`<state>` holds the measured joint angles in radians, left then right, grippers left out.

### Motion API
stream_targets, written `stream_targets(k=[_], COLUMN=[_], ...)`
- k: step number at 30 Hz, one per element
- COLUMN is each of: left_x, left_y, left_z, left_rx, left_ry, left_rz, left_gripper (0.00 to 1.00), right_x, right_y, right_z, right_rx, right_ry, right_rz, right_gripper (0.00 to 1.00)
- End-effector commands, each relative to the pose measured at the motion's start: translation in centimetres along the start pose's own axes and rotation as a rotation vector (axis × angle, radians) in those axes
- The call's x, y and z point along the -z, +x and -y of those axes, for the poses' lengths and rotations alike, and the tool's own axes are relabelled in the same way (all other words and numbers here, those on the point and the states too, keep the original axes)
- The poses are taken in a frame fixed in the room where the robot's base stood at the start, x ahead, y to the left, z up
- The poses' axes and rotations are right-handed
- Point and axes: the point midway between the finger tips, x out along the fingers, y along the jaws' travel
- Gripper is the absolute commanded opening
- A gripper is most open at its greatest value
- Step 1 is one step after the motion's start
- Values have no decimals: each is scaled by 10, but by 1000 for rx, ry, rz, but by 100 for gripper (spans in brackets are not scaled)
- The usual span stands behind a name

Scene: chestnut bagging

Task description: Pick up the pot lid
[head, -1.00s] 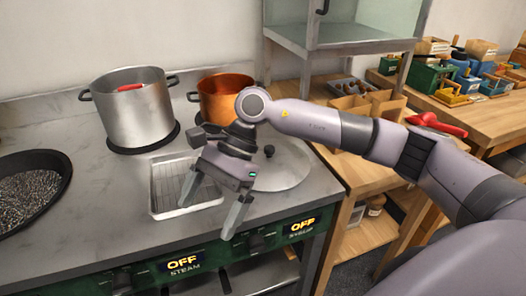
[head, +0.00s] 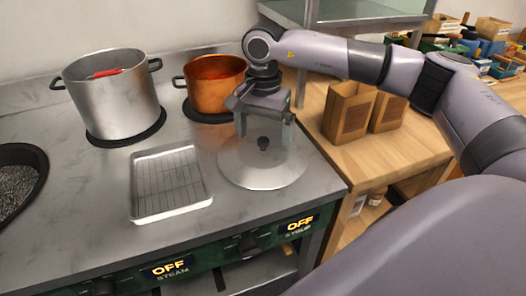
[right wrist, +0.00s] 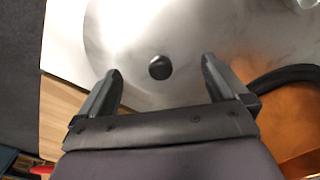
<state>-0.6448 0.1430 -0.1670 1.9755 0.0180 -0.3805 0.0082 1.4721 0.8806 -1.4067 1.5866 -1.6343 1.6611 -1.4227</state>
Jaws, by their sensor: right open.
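The pot lid (head: 262,174) is a round, pale metal disc with a dark knob (head: 263,143), lying on the counter in front of the copper pot (head: 215,82). My right gripper (head: 264,128) is open above the lid, its fingers pointing down on either side of the knob as seen in the head view. In the right wrist view the knob (right wrist: 160,67) shows beyond and between the two fingertips (right wrist: 160,68), not gripped. I cannot tell the exact height of the fingers above the lid. My left gripper is not in view.
A wire rack tray (head: 146,213) lies left of the lid. A dark pan (head: 40,190) is at the far left. Open paper bags (head: 347,112) stand on the wooden table at the right.

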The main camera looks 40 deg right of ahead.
Motion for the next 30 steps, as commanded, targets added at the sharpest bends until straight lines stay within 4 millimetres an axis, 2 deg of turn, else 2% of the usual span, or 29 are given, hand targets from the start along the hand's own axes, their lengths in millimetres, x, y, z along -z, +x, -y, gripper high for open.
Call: stream_targets(k=[4,12,14,21,22,30], left_x=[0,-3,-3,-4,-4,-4], left_y=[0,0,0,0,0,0], left_z=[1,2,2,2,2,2], left_rx=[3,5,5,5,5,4], left_ry=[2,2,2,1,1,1], left_rz=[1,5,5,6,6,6], left_gripper=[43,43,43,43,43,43], right_x=[-1,-1,-1,-1,-1,-1], right_y=[17,20,20,21,21,22], right_z=[0,0,0,0,0,0], right_rx=[-1,1,1,-1,-1,-3], right_ry=[0,1,1,1,1,1], right_rz=[2,2,2,2,2,3], right_gripper=[100,100,80,2,0,0])
